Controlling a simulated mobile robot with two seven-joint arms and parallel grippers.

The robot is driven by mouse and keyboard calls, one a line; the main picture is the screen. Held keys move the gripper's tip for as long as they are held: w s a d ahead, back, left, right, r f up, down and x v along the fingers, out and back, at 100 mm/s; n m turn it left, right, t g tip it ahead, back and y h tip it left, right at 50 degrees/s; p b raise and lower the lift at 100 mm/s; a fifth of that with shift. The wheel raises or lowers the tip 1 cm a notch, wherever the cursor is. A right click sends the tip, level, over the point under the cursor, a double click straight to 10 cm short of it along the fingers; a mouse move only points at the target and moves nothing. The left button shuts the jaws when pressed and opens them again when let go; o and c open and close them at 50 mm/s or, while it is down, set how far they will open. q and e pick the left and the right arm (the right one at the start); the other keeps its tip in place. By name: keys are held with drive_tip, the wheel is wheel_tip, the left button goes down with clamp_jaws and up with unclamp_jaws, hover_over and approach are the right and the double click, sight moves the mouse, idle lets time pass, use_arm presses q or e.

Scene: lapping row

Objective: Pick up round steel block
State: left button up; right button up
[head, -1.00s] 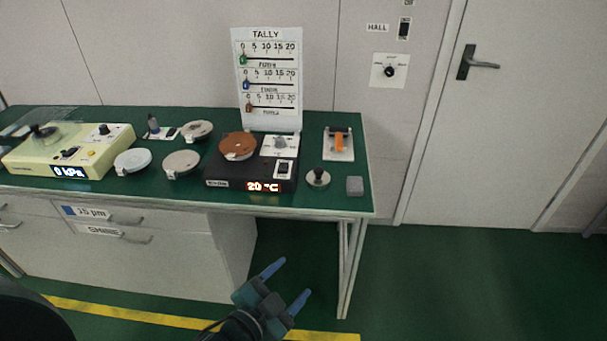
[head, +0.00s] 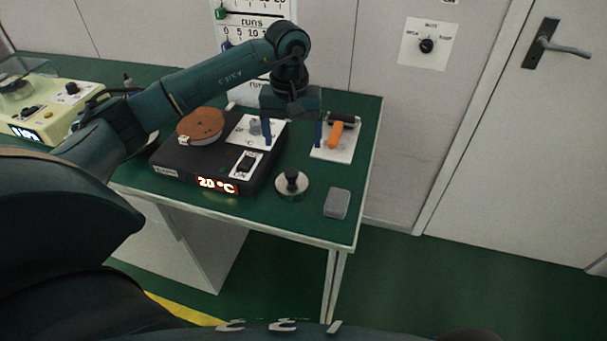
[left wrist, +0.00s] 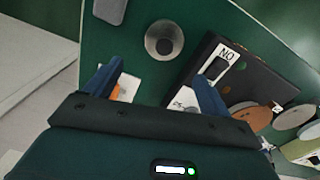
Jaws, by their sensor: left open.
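The round steel block (head: 292,187), a low metal disc with a black knob on top, stands on the green bench top near its front right. It also shows in the left wrist view (left wrist: 163,40), beyond and roughly between the fingertips. My left gripper (head: 292,138) is open and empty. It points down with its fingers apart, above the bench and behind the block in the head view, not touching it. Its two blue fingers also show in the left wrist view (left wrist: 156,80). My right gripper is not in view.
A black heater box (head: 205,165) reading 20 °C, with a brown disc (head: 201,124) on it, stands left of the block. A grey block (head: 337,203) lies close to its right. A white plate with an orange handle (head: 335,134) is behind. The bench's right edge is near.

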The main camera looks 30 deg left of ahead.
sight(292, 171)
use_arm(q)
drive_tip(key=shift+a+f, duration=0.3)
drive_tip(key=shift+f, duration=0.1)
drive_tip(key=f, duration=0.8)
drive_tip(key=f+p, duration=0.1)
drive_tip(key=f, duration=0.2)
drive_tip(key=shift+s+d+f, duration=0.2)
drive_tip(key=shift+s+f, duration=0.15)
drive_tip(key=shift+f, duration=0.05)
drive_tip(key=c, duration=1.4)
drive_tip(key=shift+w+r, duration=0.1)
drive_tip(key=shift+r, duration=0.05)
